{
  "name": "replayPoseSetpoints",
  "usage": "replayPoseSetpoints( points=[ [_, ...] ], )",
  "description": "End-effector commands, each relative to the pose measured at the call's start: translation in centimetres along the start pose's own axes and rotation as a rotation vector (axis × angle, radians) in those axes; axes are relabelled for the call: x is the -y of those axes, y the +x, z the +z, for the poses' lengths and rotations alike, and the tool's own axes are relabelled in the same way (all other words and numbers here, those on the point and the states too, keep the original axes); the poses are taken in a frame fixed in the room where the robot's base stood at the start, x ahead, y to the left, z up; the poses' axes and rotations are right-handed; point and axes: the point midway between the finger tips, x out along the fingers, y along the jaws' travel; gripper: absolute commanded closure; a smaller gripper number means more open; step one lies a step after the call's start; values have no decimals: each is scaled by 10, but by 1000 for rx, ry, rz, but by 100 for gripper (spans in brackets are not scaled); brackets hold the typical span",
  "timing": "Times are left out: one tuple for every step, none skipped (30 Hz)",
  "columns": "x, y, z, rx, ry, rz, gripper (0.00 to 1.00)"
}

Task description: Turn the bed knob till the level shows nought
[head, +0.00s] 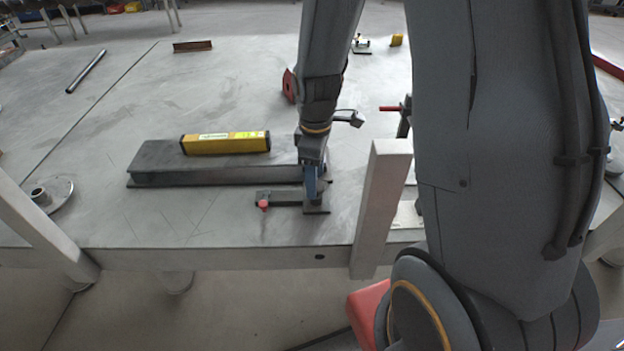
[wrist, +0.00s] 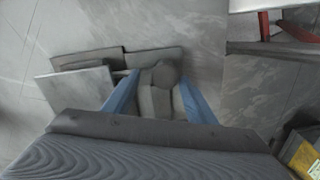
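The yellow level (head: 225,143) lies along the top of a long dark bed (head: 152,164) on the grey table; its reading is too small to make out. My gripper (head: 311,188) points down at the bed's right end, its blue fingers low beside the base there. In the wrist view, a grey lobed knob (wrist: 160,92) stands between the two blue fingers of my gripper (wrist: 159,88). The knob is hidden by my gripper in the head view. The level's yellow end (wrist: 303,155) shows at lower right.
A bar with a small red knob (head: 263,204) sits just left of my fingers, near the table's front edge. A pale upright post (head: 380,205) stands close on the right. A metal rod (head: 86,71) lies at far left. The tabletop (head: 225,85) behind the bed is mostly clear.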

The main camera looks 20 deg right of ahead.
Motion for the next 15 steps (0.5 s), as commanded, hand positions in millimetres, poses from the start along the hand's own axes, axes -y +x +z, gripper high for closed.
replayPoseSetpoints(
  points=[
    [1, 0, 1, 2, 1, -2, 48],
    [1, 0, 1, 2, 1, -3, 48],
    [2, 1, 2, 3, 2, -4, 48],
    [2, 1, 2, 3, 3, -5, 48],
    [2, 1, 3, 4, 3, -6, 48],
    [2, 1, 3, 4, 4, -7, 48],
    [2, 1, 3, 4, 4, -7, 48],
    [2, 1, 4, 5, 4, -7, 48],
    [2, 0, 4, 5, 4, -8, 48],
    [2, -1, 4, 5, 5, -8, 48],
    [2, -3, 4, 5, 5, -7, 48],
    [1, -6, 4, 4, 6, -6, 48],
    [1, -9, 4, 3, 6, -5, 48],
    [0, -12, 4, 3, 6, -5, 48],
    [0, -17, 3, 3, 6, -5, 48]
  ],
)
